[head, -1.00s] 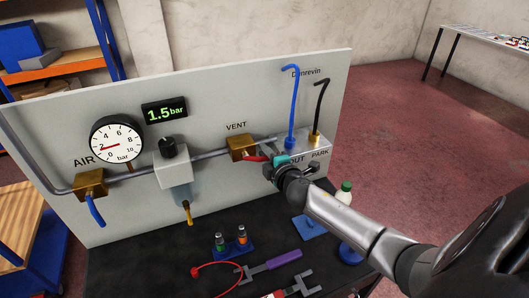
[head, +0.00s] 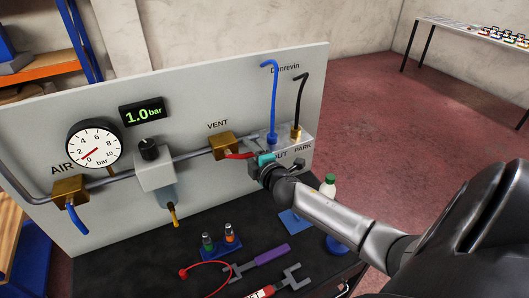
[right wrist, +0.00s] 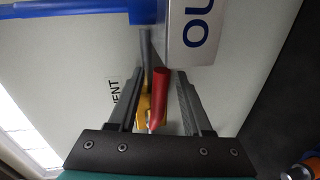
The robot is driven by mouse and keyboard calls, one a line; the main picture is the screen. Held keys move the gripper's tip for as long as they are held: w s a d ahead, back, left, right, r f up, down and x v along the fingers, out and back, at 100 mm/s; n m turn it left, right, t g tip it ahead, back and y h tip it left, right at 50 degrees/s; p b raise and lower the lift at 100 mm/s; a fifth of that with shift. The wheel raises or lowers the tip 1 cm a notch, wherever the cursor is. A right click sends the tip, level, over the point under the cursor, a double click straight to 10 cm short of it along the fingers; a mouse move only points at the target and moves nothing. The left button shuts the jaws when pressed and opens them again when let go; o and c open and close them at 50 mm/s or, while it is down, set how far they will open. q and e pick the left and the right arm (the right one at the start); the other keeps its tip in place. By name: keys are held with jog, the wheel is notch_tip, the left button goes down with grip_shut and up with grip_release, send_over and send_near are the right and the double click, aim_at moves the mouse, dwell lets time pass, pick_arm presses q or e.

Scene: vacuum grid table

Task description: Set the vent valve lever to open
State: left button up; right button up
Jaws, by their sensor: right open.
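The vent valve is a brass block (head: 222,145) under the VENT label on the grey panel. Its red lever (head: 237,156) points right, roughly along the grey pipe. My right gripper (head: 254,161) is at the lever's free end, in front of the panel. In the right wrist view, the open jaws (right wrist: 160,76) lie on either side of the red lever (right wrist: 159,92), with gaps to both fingers. The brass valve body (right wrist: 144,108) shows partly behind the lever. The head view hides part of the lever's end behind the gripper. My left gripper is not in view.
The silver OUT/PARK block (head: 290,142), with blue (head: 274,95) and black (head: 299,100) hoses, is close beside the gripper. The pressure display (head: 143,111) reads 1.0 bar. A purple-handled tool (head: 271,255) and a green-capped bottle (head: 328,185) are on the dark table below.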

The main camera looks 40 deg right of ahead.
jog(key=v, duration=1.4)
jog(key=shift+a, duration=0.1)
